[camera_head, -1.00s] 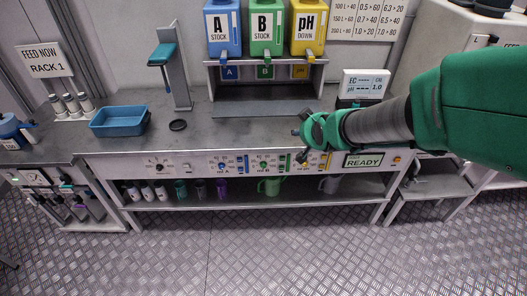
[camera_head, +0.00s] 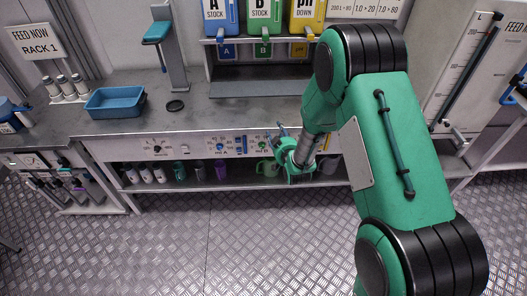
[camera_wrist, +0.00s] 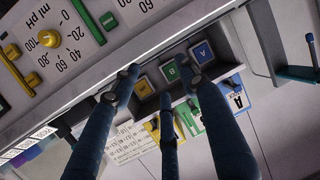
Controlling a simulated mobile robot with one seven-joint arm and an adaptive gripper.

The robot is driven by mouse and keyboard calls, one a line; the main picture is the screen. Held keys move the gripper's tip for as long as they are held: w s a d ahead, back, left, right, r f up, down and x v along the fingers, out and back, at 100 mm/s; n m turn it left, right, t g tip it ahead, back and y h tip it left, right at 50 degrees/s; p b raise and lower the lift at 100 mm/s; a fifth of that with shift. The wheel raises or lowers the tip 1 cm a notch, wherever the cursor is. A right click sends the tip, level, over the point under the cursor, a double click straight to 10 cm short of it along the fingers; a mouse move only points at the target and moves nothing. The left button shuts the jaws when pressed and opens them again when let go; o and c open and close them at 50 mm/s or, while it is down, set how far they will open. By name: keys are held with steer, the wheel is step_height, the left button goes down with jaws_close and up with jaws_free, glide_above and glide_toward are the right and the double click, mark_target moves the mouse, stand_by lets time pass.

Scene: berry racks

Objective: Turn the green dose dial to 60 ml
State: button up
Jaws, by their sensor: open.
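The green dose dial (camera_head: 262,146) is a small round knob on the white front panel, over the "ml B" marking in the head view. My gripper (camera_head: 276,134) is just right of it in that view, in front of the panel; I cannot tell the gap. In the wrist view, the open, empty fingers of my gripper (camera_wrist: 159,80) lie across the panel's edge and the labelled shelf tags.
A blue dial (camera_head: 220,147) sits left of the green one. Cups, including a green mug (camera_head: 267,168), stand on the shelf below. A blue tray (camera_head: 115,103) is on the bench. My arm hides the panel's right part. The floor in front is clear.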

mark_target(263, 148)
steer(key=s+a+f+t, duration=0.1)
steer(key=s+f, duration=0.2)
steer(key=f, duration=0.5)
steer(key=s+a+f+n+t+y, duration=0.1)
steer(key=s+f, duration=0.3)
steer(key=f, duration=0.5)
steer(key=shift+s+a+f+t+b, duration=0.2)
steer(key=shift+a+t+b, duration=0.1)
steer(key=shift+t, duration=0.1)
steer(key=shift+w, duration=0.15)
steer(key=w+a+b, duration=0.1)
steer(key=w, duration=0.3)
steer(key=w+a+b, duration=0.1)
steer(key=w, duration=0.4)
steer(key=w+a, duration=0.1)
steer(key=w, duration=0.3)
steer(key=shift+w+b, duration=0.15)
steer(key=shift+b, duration=0.25)
jaws_close()
